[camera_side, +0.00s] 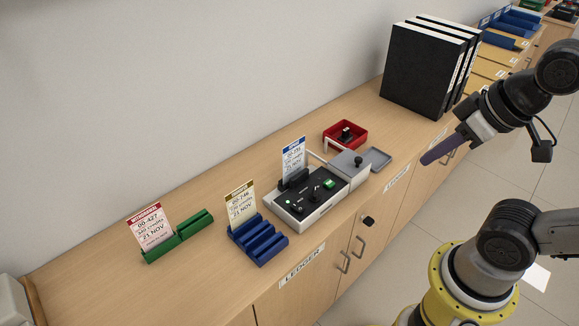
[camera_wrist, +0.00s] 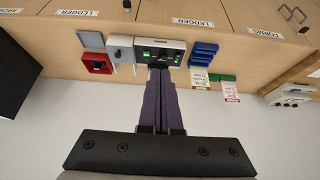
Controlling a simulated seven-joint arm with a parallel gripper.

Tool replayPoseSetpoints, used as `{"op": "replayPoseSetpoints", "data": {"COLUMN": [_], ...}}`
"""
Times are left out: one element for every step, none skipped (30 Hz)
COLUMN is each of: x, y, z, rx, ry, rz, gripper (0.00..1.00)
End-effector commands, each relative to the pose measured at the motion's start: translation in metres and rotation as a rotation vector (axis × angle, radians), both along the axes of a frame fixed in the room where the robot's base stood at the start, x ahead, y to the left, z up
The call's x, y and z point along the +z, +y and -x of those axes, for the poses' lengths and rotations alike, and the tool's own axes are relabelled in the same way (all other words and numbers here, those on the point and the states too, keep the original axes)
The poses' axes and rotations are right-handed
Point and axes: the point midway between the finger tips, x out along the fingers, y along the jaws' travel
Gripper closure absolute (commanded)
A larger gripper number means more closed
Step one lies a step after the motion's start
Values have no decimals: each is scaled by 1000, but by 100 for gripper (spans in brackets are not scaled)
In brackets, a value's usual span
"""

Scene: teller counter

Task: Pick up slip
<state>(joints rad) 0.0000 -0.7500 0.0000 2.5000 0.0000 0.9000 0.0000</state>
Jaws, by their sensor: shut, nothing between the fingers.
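Three printed slips stand upright in the side view. A red-headed slip (camera_side: 151,228) is in a green holder (camera_side: 178,238). A gold-headed slip (camera_side: 241,203) is in a blue holder (camera_side: 259,241). A blue-headed slip (camera_side: 293,158) stands at the back of a grey and black machine (camera_side: 311,199). In the wrist view the gold-headed slip (camera_wrist: 201,79) and red-headed slip (camera_wrist: 230,92) show right of my fingers; the blue-headed slip is not clearly seen there. My gripper (camera_side: 428,159) has long purple fingers, shut and empty, in the air off the counter's front, right of the machine and apart from every slip.
A red tray (camera_side: 345,134) holding a dark stamp-like thing and a grey lidded box (camera_side: 351,164) sit beside the machine. Tall black binders (camera_side: 417,68) stand farther right. The wall runs behind the counter. A white flat patch (camera_side: 537,277) lies on the floor.

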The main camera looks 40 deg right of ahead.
Motion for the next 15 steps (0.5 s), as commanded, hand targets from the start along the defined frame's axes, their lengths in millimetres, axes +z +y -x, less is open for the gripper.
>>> {"op": "replayPoseSetpoints", "data": {"x": [0, 0, 0, 0, 0, 0, 0, 0, 0, 0, 0, 0, 0, 0, 0], "y": [0, 0, 0, 0, 0, 0, 0, 0, 0, 0, 0, 0, 0, 0, 0], "z": [0, 0, 0, 0, 0, 0, 0, 0, 0, 0, 0, 0, 0, 0, 0], "rx": [0, 0, 0, 0, 0, 0, 0, 0, 0, 0, 0, 0, 0, 0, 0], "ry": [0, 0, 0, 0, 0, 0, 0, 0, 0, 0, 0, 0, 0, 0, 0], "rz": [0, 0, 0, 0, 0, 0, 0, 0, 0, 0, 0, 0, 0, 0, 0], "gripper": [100, 100, 100, 100, 100, 100, 100, 100, 100, 100, 100, 100, 100, 100, 93]}}
